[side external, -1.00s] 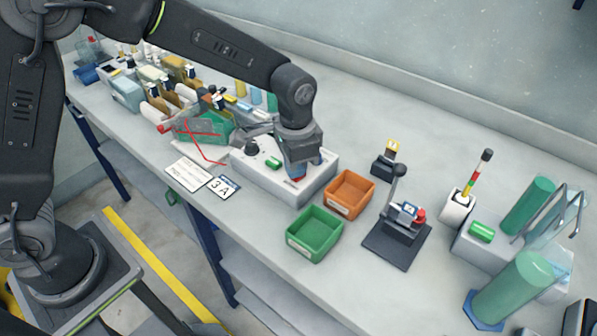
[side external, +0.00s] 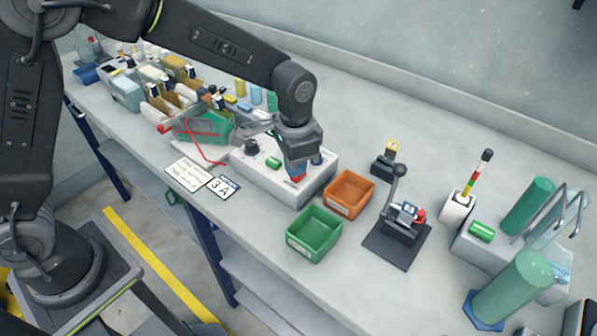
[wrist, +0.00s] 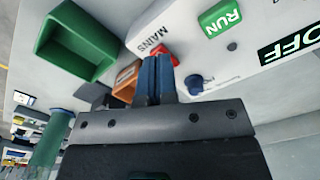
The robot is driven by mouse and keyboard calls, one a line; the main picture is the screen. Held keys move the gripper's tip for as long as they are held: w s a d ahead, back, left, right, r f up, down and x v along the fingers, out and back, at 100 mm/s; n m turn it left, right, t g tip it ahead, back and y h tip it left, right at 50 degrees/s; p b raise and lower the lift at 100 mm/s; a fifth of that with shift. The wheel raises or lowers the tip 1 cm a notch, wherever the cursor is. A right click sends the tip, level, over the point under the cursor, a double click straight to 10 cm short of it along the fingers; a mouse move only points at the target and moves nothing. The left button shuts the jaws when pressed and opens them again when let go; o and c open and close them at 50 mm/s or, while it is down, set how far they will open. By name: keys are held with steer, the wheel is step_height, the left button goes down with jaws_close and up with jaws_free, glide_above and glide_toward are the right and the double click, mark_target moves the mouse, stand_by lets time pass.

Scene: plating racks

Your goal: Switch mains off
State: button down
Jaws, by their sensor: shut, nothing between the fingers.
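A white power unit (side external: 262,180) stands on the bench; the wrist view shows its face (wrist: 183,28) with the words MAINS, RUN and OFF. A red switch part (side external: 297,179) sits at its right front, by the MAINS label; in the wrist view it shows (wrist: 174,59) partly behind my fingers. My gripper (side external: 297,173) points down over this end of the unit. In the wrist view its blue fingers (wrist: 155,62) are together and empty, close beside the red part. Whether they touch it, and the switch's position, I cannot tell.
The unit also carries a green RUN button (wrist: 220,18), a black knob (side external: 252,147) and a blue post (wrist: 194,84). An orange bin (side external: 349,194) and a green bin (side external: 314,234) stand just right. A lever press (side external: 397,220) stands further right. Racks crowd the left.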

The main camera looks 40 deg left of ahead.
steer(key=shift+r, duration=2.85)
steer(key=s+a+r+n+t, duration=0.3)
steer(key=s+a+r, duration=0.5)
steer(key=s+r, duration=0.1)
steer(key=s+a+n+t, duration=0.2)
steer(key=s+a, duration=0.3)
steer(key=s, duration=0.6)
steer(key=shift+a+n+t, duration=0.2)
steer(key=shift+n+t, duration=0.1)
steer(key=shift+n, duration=0.2)
